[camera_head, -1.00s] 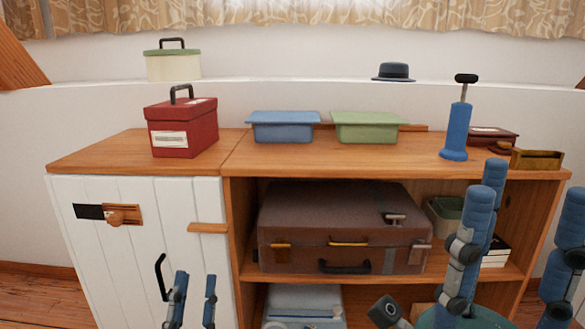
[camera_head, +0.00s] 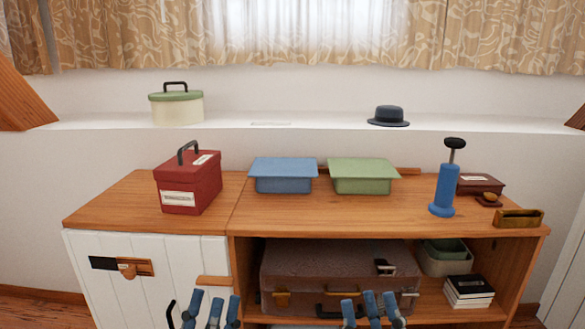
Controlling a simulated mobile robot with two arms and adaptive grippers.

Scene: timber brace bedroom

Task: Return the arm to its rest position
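My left gripper (camera_head: 213,303) is at the bottom edge of the head view, in front of the cabinet's white door. Its blue fingers stand apart with nothing between them. My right gripper (camera_head: 370,308) is also at the bottom edge, in front of the open shelf and the brown suitcase (camera_head: 335,268). Its blue fingers are spread and hold nothing visible. Both grippers point up in the picture. The rest of both arms is below the frame.
The wooden cabinet top (camera_head: 300,215) bears a red box (camera_head: 188,185), blue bin (camera_head: 283,178), green bin (camera_head: 362,178) and blue pump (camera_head: 444,185). A round tin (camera_head: 176,108) and hat (camera_head: 388,116) sit on the ledge. Books (camera_head: 468,290) lie on the shelf.

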